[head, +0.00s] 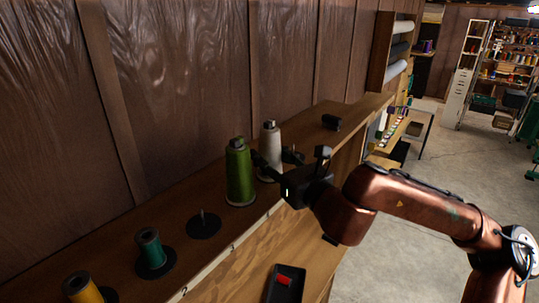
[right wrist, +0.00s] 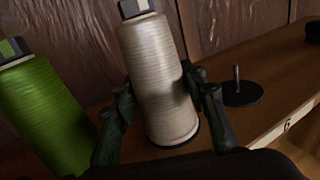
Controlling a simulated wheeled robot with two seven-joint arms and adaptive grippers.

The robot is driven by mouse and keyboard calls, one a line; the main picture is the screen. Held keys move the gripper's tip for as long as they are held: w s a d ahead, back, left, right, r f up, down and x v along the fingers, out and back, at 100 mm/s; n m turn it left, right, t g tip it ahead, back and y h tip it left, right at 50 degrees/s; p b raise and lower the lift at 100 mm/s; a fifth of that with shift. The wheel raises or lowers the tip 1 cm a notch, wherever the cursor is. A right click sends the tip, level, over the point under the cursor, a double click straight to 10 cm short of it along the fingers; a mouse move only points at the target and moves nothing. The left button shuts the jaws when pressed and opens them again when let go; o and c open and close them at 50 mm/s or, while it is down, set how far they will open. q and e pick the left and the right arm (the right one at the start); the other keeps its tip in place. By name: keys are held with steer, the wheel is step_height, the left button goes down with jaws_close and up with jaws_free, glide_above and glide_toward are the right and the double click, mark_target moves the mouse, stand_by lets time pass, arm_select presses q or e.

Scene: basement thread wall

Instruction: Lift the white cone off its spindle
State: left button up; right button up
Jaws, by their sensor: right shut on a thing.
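The white cone (head: 271,148) of thread stands near the wall on the wooden shelf, just beyond a green cone (head: 240,175). In the right wrist view the white cone (right wrist: 156,75) fills the middle and looks slightly tilted in the picture. My right gripper (head: 276,160) is shut on it, with one finger on each side of its lower half (right wrist: 165,100). A thin dark edge shows under the cone's base. The spindle inside it is hidden, and I cannot tell whether the base is off its disc. My left gripper is out of view.
An empty spindle (right wrist: 242,93) stands right of the cone in the wrist view. Nearer on the shelf are another empty spindle (head: 204,224), a teal spool (head: 150,251) and a yellow spool (head: 82,288). The brown panelled wall (head: 180,90) rises close behind.

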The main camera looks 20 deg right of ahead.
steer(key=c, duration=0.5)
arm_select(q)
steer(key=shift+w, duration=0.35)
arm_select(e)
steer(key=shift+c, duration=0.4)
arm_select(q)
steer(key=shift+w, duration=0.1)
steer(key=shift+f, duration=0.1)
arm_select(e)
steer(key=shift+r, duration=0.2)
steer(key=shift+r+b, duration=0.6)
steer(key=shift+r, duration=0.05)
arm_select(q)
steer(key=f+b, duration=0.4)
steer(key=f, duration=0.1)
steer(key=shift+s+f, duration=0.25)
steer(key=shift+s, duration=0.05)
arm_select(e)
steer(key=s+d+r, duration=0.2)
steer(key=s+r, duration=0.9)
steer(key=s, duration=0.2)
steer(key=shift+s+d+r, duration=0.15)
steer(key=shift+s+r, duration=0.05)
steer(key=shift+s, duration=0.2)
